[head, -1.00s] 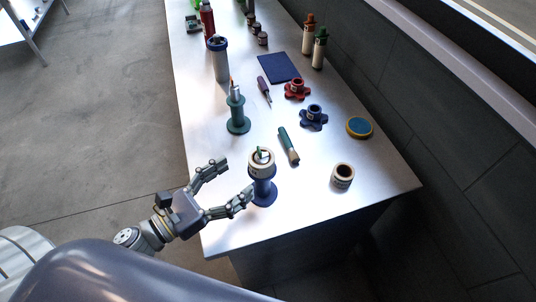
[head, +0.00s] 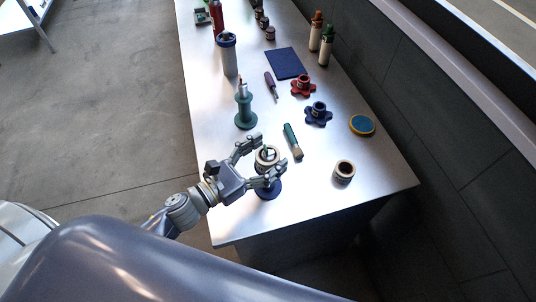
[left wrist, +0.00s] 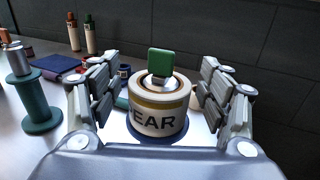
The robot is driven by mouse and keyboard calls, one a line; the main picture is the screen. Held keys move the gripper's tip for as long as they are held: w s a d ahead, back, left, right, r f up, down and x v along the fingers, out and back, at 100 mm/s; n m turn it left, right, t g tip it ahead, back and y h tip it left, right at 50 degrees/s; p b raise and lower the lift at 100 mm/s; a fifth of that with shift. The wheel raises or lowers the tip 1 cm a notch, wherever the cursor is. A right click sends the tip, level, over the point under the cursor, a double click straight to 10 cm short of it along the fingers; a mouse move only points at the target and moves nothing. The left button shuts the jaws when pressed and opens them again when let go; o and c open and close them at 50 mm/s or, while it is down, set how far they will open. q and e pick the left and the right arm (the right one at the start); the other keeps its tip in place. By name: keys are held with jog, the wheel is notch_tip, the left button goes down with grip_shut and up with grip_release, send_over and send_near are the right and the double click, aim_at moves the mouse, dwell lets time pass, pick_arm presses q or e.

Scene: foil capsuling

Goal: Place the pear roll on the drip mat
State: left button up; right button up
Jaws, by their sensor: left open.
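The pear roll (head: 267,156) is a cream ring with a tan band, and in the left wrist view (left wrist: 158,119) its label reads "EAR". It sits on top of a blue stand (head: 267,192), with a green-topped peg rising through its middle. My left gripper (head: 272,157) is open, with one finger on each side of the roll; I cannot tell whether either touches it. The drip mat appears to be the flat dark blue square (head: 285,63) farther up the table, bare on top. My right gripper is not in view.
A teal stand (head: 245,112) and a grey cylinder (head: 229,58) stand along the left side. A teal-handled brush (head: 293,141), a purple tool (head: 270,86), red (head: 303,86) and blue (head: 318,114) knobs and another roll (head: 344,172) are nearby.

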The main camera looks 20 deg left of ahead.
pick_arm(q)
jog(key=c, duration=1.2)
jog(key=shift+c, duration=0.2)
